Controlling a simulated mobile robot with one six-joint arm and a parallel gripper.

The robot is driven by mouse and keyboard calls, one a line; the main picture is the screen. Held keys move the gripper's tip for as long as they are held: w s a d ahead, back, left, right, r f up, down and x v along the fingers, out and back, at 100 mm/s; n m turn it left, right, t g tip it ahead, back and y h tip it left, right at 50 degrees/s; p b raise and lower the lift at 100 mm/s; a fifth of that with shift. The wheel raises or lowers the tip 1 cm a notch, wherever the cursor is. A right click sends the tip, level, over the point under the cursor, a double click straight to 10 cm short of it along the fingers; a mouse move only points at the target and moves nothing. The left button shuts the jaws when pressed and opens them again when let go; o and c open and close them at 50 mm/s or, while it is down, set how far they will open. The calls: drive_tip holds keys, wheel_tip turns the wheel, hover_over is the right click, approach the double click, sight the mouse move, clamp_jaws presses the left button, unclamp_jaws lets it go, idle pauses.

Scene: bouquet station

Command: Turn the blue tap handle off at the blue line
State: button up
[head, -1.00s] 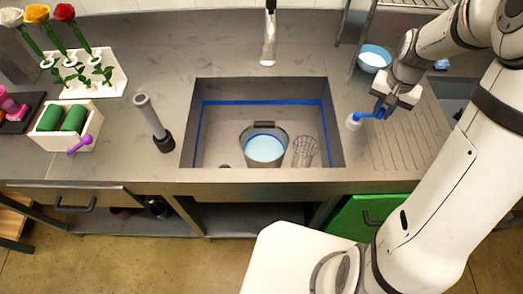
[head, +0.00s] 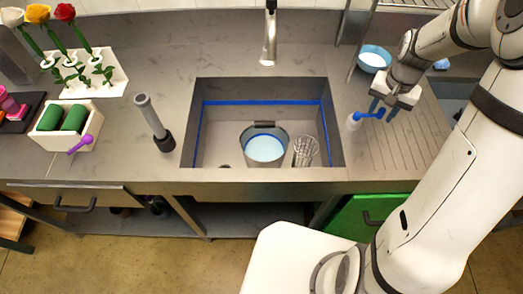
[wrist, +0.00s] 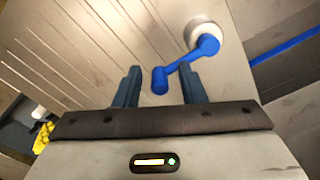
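The blue tap handle (head: 368,115) sticks out to the right from its white base (head: 353,122) on the counter, right of the sink. My gripper (head: 383,109) is over the handle's free end. In the wrist view my gripper (wrist: 160,88) is open, with the handle's round end (wrist: 160,80) between the fingers and gaps on both sides. A metal spout (head: 269,40) hangs behind the sink. A grey bucket (head: 250,133) in the sink holds pale blue liquid (head: 264,148). A blue line (head: 260,102) runs around the sink's inner walls; it also shows in the wrist view (wrist: 285,46).
A wire basket (head: 305,151) stands right of the bucket. A blue bowl (head: 374,58) is behind my gripper. A grey upright tool (head: 153,120) stands left of the sink. Flowers in a white holder (head: 100,78) are at the left. The ribbed drainboard (head: 410,140) is clear.

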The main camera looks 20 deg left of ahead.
wheel_tip(320, 180, up, 8)
drive_tip(key=p, duration=0.5)
drive_tip(key=shift+f, duration=0.25)
drive_tip(key=shift+w, duration=0.15)
idle(0.4)
